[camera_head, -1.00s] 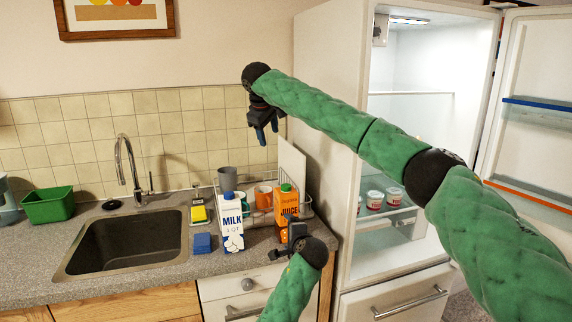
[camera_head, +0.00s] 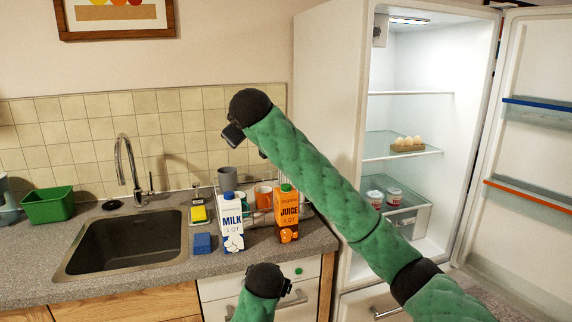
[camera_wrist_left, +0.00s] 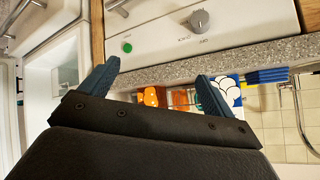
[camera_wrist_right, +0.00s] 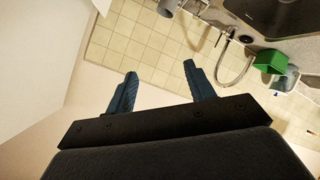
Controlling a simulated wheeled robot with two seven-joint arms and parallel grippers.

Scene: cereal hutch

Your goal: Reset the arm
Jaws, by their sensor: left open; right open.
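My left gripper (camera_wrist_left: 153,80) is open and empty in the left wrist view, below the counter's front edge. In the head view its arm (camera_head: 262,290) is low at the bottom centre, with the fingers mostly hidden. My right gripper (camera_wrist_right: 160,82) is open and empty in the right wrist view, with tiled wall beyond its fingers. In the head view my right arm (camera_head: 305,165) crosses from the lower right up to the backsplash, and its fingers are largely hidden behind the wrist.
A milk carton (camera_head: 232,225) and an orange juice carton (camera_head: 287,215) stand upright near the counter's front, before a dish rack. The sink (camera_head: 125,243) is left. The fridge (camera_head: 345,120) stands open at right, holding eggs (camera_head: 408,143) and tubs (camera_head: 393,195).

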